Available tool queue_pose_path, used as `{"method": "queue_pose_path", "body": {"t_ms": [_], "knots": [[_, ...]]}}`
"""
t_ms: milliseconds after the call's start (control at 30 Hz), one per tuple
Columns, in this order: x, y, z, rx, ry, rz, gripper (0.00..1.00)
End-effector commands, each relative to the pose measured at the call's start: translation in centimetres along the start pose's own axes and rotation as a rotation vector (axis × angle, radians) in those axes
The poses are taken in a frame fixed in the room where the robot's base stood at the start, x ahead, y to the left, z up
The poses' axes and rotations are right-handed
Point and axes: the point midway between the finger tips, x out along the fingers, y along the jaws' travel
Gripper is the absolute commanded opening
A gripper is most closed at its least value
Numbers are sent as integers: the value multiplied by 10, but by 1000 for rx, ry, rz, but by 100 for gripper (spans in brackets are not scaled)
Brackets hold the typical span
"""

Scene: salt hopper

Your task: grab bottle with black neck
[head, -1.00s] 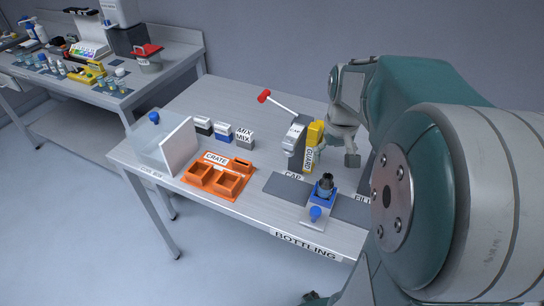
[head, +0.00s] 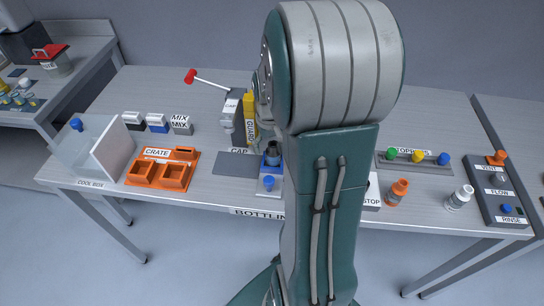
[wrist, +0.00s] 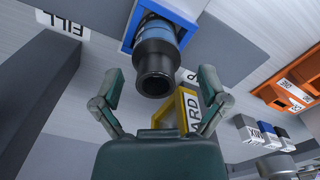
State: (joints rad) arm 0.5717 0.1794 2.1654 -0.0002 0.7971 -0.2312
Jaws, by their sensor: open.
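The bottle with the black neck (head: 273,150) stands in a blue square holder (head: 263,161) near the front of the bottling bench. In the wrist view the bottle (wrist: 157,55) shows its dark open mouth toward the camera, with a blue band below the neck. My gripper (wrist: 160,80) is open, and its two fingers appear on either side of the bottle's neck. The neck looks ahead of the fingertips, and I see no contact. In the head view my arm hides the gripper.
A yellow guard (head: 250,118) and the cap press (head: 229,112) with a red-knobbed lever stand behind the bottle. An orange crate (head: 161,157) and a clear cool box (head: 107,150) are to the left. An orange-topped bottle (head: 397,192) and a white bottle (head: 460,198) stand right.

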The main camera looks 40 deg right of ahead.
Motion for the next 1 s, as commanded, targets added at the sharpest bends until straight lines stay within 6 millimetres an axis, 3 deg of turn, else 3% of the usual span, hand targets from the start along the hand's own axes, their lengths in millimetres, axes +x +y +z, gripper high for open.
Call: {"method": "queue_pose_path", "body": {"t_ms": [100,333,367,500,567,1000], "knots": [[11,0,0,1,0,0,94],[13,0,0,1,3,1,94],[13,0,0,1,3,1,89],[13,0,0,1,3,1,27],[13,0,0,1,2,1,3],[10,0,0,1,0,1,2]]}}
